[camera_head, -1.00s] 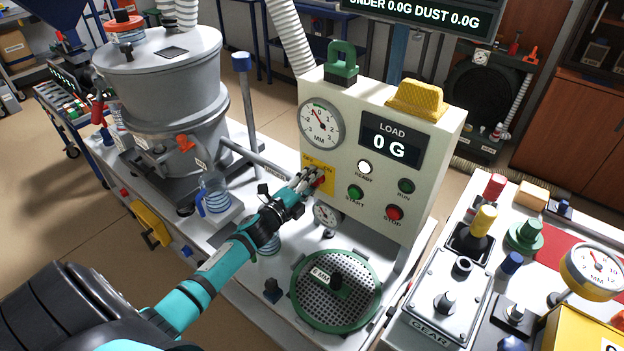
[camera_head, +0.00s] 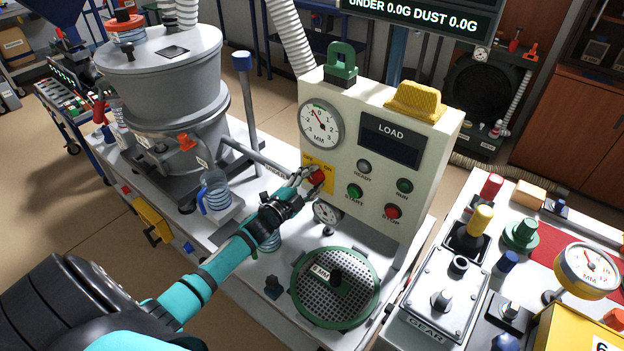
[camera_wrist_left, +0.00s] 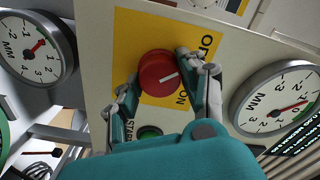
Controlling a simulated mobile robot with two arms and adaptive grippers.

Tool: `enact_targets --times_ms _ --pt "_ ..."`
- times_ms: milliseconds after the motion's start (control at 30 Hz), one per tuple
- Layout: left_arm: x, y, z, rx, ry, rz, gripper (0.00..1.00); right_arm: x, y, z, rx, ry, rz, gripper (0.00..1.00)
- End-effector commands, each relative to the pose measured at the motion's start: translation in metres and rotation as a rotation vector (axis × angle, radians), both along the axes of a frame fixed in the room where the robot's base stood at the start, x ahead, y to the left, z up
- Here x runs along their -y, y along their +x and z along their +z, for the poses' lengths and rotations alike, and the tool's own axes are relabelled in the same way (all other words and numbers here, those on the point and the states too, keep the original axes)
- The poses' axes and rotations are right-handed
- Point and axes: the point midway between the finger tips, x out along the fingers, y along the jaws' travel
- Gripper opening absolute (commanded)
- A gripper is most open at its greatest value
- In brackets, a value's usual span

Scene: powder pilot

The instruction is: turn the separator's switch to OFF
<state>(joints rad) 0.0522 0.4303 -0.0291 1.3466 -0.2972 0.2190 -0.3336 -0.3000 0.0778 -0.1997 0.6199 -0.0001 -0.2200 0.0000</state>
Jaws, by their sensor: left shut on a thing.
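The separator's switch is a red knob (camera_wrist_left: 158,72) with a white line, set on a yellow plate (camera_wrist_left: 135,32) marked OFF and ON. In the left wrist view the white line slants toward the word OFF. My left gripper (camera_wrist_left: 165,80) has its fingers on both sides of the knob and is shut on it. In the head view the knob (camera_head: 316,176) shows at the tip of my left gripper (camera_head: 309,178), which hides part of the plate. The separator's LOAD display (camera_head: 390,146) is blank and its READY lamp (camera_head: 364,167) is dark. My right gripper is not in view.
The START button (camera_head: 354,191) and STOP button (camera_head: 393,212) sit right of the knob. A small gauge (camera_head: 327,213) is just below it. A green-rimmed sieve (camera_head: 335,287) lies in front of the panel. A jar (camera_head: 215,190) stands to the left.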

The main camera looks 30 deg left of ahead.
Motion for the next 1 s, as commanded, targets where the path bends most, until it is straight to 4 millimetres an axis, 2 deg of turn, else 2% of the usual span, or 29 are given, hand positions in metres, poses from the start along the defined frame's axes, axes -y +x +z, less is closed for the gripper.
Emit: enact_targets --times_ms 333,367,533,833,1000 --pt "0.0 0.0 -0.001 -0.003 -0.005 0.001 0.1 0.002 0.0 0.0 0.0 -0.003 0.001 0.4" --pt "0.0 0.0 -0.001 -0.003 -0.005 0.001 0.44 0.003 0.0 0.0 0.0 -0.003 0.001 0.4" --pt "0.0 0.0 -0.001 -0.002 -0.004 0.0 0.65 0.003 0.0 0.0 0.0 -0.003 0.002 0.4" --pt "0.0 -0.003 -0.001 -0.002 -0.003 0.0 0.65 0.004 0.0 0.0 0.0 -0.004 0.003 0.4" --pt "-0.002 -0.024 -0.002 -0.003 -0.002 -0.001 0.65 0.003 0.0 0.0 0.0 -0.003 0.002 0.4"
